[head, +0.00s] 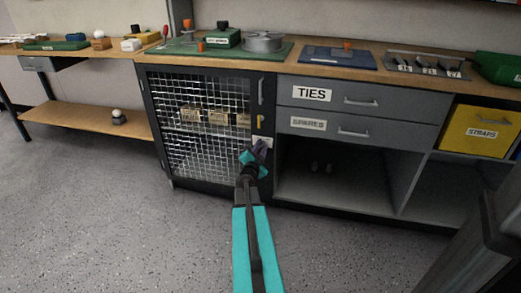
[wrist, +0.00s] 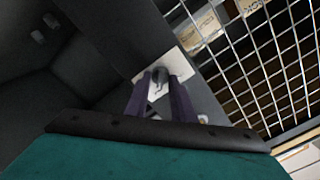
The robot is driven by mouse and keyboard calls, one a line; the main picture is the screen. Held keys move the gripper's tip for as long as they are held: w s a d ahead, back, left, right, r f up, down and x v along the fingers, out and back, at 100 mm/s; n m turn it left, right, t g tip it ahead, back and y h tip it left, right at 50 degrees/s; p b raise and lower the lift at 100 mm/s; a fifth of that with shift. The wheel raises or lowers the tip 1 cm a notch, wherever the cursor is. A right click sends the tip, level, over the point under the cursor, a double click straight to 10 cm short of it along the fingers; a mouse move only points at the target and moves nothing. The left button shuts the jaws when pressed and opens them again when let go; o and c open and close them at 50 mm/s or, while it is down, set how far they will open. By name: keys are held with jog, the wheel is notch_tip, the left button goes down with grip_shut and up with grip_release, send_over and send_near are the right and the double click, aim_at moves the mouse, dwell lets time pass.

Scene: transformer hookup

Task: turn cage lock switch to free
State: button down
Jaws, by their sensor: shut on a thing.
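The cage lock switch has a pale plate (head: 266,139) on the dark strip right of the mesh door (head: 205,125). My gripper (head: 261,148) is at this plate in the head view and covers much of it. In the wrist view the plate (wrist: 186,66) lies behind my two purple fingers (wrist: 160,82). A grey switch knob (wrist: 158,76) sits between the fingertips, and my gripper is shut on it. The knob's pointing direction and the plate's lettering cannot be read.
A door handle (head: 261,91) and a small yellow part (head: 261,121) are above the plate. Labelled boxes (head: 190,115) stand behind the mesh. Drawers marked TIES (head: 330,95) and SPARES (head: 325,125) and an open shelf bay are to the right. The floor in front is clear.

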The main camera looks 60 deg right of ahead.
jog(key=shift+s+d+r, duration=0.1)
jog(key=shift+s+d, duration=0.1)
jog(key=shift+s, duration=0.1)
jog(key=c, duration=1.6)
grip_release()
jog(key=shift+c, duration=0.2)
jog(key=shift+o, duration=0.5)
jog(key=shift+w+a, duration=0.1)
jog(key=shift+a, duration=0.15)
jog(key=p+v, duration=0.4)
jog(key=v, duration=0.9)
jog(key=shift+a, duration=0.25)
